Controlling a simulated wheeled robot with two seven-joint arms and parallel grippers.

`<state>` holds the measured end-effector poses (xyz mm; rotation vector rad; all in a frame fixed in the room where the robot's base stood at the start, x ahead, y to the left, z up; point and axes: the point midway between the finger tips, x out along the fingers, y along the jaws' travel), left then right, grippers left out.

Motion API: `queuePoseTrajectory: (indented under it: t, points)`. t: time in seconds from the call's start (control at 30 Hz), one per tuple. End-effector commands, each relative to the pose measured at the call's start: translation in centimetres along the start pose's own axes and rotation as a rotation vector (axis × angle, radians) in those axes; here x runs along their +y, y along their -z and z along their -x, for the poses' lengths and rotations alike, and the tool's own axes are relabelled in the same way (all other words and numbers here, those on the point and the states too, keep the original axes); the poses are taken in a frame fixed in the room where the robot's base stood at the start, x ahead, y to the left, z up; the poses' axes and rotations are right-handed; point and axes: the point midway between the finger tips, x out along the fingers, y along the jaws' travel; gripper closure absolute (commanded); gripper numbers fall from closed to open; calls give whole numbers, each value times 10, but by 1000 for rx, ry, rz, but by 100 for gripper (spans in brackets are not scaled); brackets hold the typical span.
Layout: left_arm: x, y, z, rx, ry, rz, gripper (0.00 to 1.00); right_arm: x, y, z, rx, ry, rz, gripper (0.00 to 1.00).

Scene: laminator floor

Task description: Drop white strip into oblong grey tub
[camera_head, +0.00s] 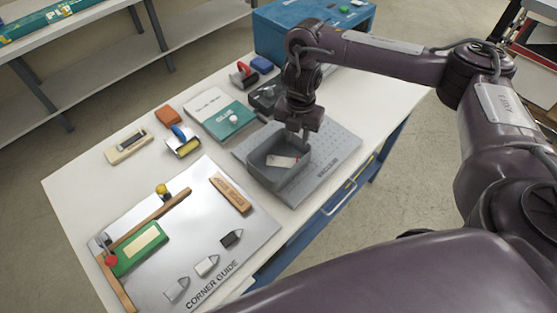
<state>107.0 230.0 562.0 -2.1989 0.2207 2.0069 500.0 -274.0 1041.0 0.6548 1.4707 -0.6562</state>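The oblong grey tub (265,176) stands on a grey perforated plate on the table. A pale strip (281,161), whitish with a pink tint, lies inside it near the floor of the tub. My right gripper (305,137) points down over the tub's far right rim, just beyond the strip. It looks apart from the strip. The fingertips are small and dark, so their opening is unclear. My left gripper is not in view.
The grey plate (336,152) extends right of the tub. Left are a silver corner-guide board (200,240) with a green block, a glue booklet (212,112), rollers and small tools. A blue box (275,35) stands behind. Shelving is at the back left.

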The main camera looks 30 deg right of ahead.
Motion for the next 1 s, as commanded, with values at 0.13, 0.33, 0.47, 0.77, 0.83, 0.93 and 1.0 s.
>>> queuePoseTrajectory:
  t: [0.13, 0.33, 0.47, 0.77, 0.83, 0.93, 1.0]
  points:
    - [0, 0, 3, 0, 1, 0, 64, 1, -1, 10, -2, -3, 1, 71]
    - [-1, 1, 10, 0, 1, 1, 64, 1, -1, 41, -4, -4, 2, 71]
    - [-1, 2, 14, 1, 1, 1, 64, 1, -1, 59, -4, -3, 1, 71]
    - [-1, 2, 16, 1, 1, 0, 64, 0, 0, 78, 0, 1, 0, 71]
    - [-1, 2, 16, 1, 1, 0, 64, 0, 0, 78, 0, 1, 0, 71]
    - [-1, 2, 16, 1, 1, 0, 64, 0, 0, 78, 0, 1, 0, 71]
    - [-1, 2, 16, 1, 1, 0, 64, 0, 0, 78, 0, 1, 0, 71]
